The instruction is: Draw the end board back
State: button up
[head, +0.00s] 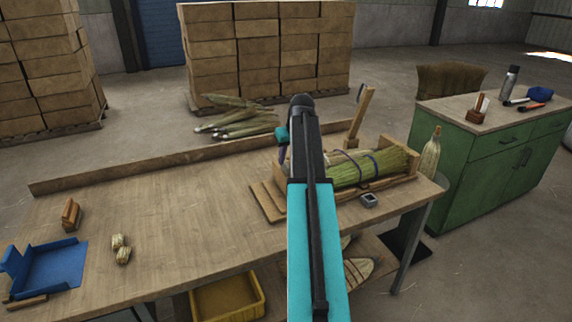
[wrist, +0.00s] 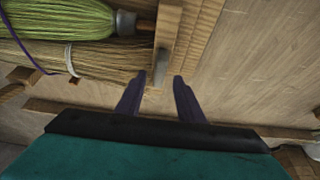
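In the wrist view, the end board (wrist: 169,32) is a pale wooden upright at top centre, with a grey metal piece (wrist: 160,68) at its near end. My gripper (wrist: 158,88) is open, its two purple fingers apart on either side of the line to that piece; I cannot tell whether they touch it. Left of the board lies a green broom head (wrist: 60,20) with a grey collar and a wooden handle reaching the board. In the head view, my arm hides most of the near board, and one purple finger of my gripper (head: 283,154) shows beside the cradle.
The bound broom bundle (head: 370,168) lies in the wooden cradle. Flat slats (head: 266,201) lie left of it, and a small grey device (head: 369,200) in front. The left middle of the workbench (head: 180,200) is clear.

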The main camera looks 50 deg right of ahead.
aim_at(287, 164)
jog(key=shift+p+x, duration=0.35)
jog(key=shift+x, duration=2.15)
jog(key=shift+a, duration=0.1)
grip_shut()
